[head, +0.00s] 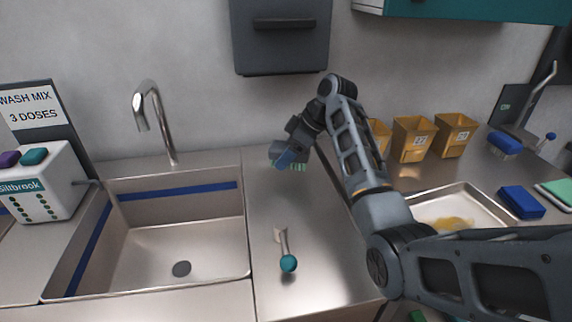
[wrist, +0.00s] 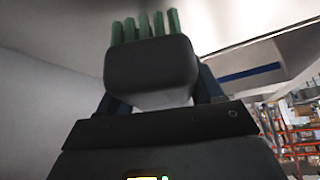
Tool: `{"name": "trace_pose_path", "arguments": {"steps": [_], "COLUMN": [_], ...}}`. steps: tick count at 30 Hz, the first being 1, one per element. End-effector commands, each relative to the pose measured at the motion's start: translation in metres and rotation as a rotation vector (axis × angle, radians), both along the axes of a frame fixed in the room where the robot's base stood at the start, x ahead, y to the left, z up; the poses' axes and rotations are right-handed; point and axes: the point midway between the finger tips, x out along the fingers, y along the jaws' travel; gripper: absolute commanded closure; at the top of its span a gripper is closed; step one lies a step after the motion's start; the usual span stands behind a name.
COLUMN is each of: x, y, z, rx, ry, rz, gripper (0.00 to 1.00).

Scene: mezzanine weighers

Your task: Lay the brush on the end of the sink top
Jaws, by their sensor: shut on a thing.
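The brush, with a dark block and green bristles (wrist: 150,24), fills the top middle of the wrist view. My gripper (wrist: 158,88) is shut on it, one finger on each side. In the head view the green bristles (head: 299,167) show small beside my gripper (head: 285,158), over the back part of the sink top; the rest of the brush is largely hidden there. I cannot tell its exact height above the steel. The sink top (head: 325,255) is bare steel to the right of the basin (head: 190,235).
A tap (head: 150,115) stands behind the basin. To the right are yellow bins (head: 412,140), a metal tray (head: 465,196) and a blue sponge-like block (head: 521,203).

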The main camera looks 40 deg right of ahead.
Motion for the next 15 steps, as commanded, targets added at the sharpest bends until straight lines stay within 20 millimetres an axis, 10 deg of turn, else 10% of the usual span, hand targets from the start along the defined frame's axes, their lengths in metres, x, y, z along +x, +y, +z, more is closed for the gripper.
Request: {"name": "trace_pose_path", "arguments": {"steps": [15], "x": [0.0], "y": [0.0], "z": [-0.044], "rx": [-0.001], "ry": [0.0], "rz": [-0.001], "gripper": [0.67]}}
